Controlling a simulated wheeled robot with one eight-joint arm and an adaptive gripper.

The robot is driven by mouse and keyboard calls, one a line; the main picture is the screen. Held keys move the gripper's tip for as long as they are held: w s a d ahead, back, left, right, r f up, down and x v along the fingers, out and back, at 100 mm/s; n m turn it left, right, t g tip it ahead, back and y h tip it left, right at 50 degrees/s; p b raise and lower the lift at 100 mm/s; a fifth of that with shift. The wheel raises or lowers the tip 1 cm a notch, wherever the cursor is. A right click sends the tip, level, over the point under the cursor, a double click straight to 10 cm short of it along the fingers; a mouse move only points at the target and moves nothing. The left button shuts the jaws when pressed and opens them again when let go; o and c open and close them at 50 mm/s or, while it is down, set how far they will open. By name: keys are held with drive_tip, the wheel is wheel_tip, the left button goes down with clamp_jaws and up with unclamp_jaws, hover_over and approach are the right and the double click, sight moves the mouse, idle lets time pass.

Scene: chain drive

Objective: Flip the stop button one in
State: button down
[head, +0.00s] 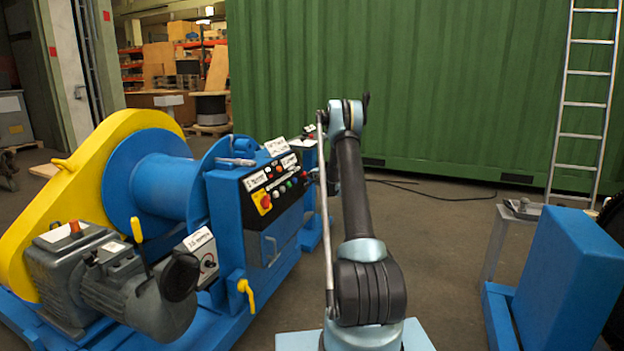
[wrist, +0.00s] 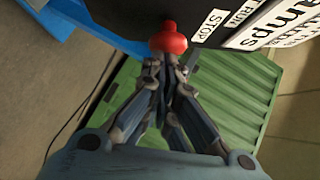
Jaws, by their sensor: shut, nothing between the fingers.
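A round red button (wrist: 168,38) stands out from the dark panel in the wrist view, beside a white STOP label (wrist: 212,24). My gripper (wrist: 166,66) is shut with nothing between its fingers. Its fingertips are right at the button's near edge; I cannot tell whether they touch it. In the head view, the black control panel (head: 276,188) with coloured buttons and labels is on the blue winch machine (head: 228,210).
White labels, one reading "amps" (wrist: 255,38), lie right of the button in the wrist view. In the head view, a green container (head: 420,90) stands behind, a ladder (head: 584,105) leans at right, and a blue block (head: 570,265) stands front right. Floor between is open.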

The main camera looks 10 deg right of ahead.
drive_tip(key=shift+w+a+f, duration=0.15)
drive_tip(key=shift+w+a, duration=0.1)
drive_tip(key=shift+a, duration=0.2)
drive_tip(key=shift+w+a+f, duration=0.15)
drive_tip(key=shift+w+a, duration=0.05)
drive_tip(key=shift+a, duration=0.4)
drive_tip(key=shift+d, duration=0.1)
drive_tip(key=s+d+r, duration=0.1)
drive_tip(key=s+d, duration=0.2)
drive_tip(key=s, duration=0.2)
drive_tip(key=s+d+r, duration=0.2)
drive_tip(key=s+d, duration=0.1)
drive_tip(key=s, duration=0.3)
drive_tip(key=shift+s+r, duration=0.25)
drive_tip(key=shift+s, duration=0.05)
drive_tip(key=shift+d, duration=0.1)
